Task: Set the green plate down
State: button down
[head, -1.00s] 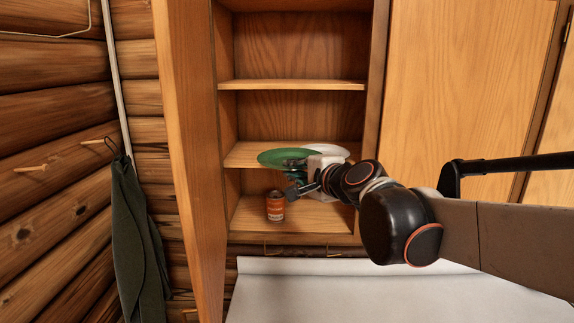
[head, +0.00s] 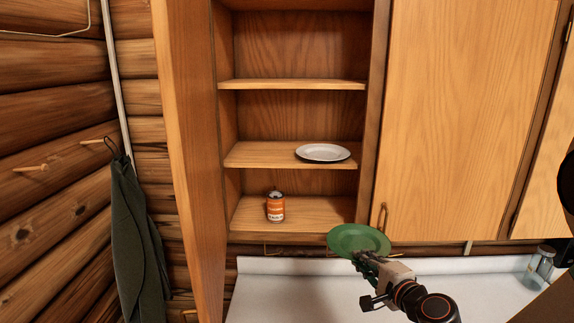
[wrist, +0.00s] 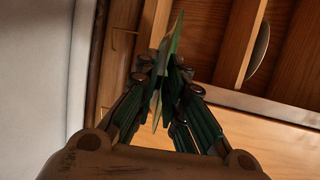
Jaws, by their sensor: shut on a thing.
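The green plate (head: 358,238) is held in the air in front of the cabinet, above the white counter, and looks slightly tilted in the head view. My gripper (head: 362,256) is shut on its near rim. In the wrist view the plate (wrist: 168,75) shows edge-on between the fingers of my gripper (wrist: 165,75). The fingers hide part of it there.
The open cabinet has several wooden shelves. A white plate (head: 323,152) lies on the middle shelf (head: 255,154), with bare shelf to its left. An orange can (head: 275,207) stands on the lowest shelf. The white counter (head: 290,290) is mostly clear, with a glass jar (head: 540,265) at right.

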notch_tip(320, 180, down, 32)
jog(key=b, duration=3.1)
jog(key=shift+r, duration=0.2)
jog(key=shift+d, duration=0.1)
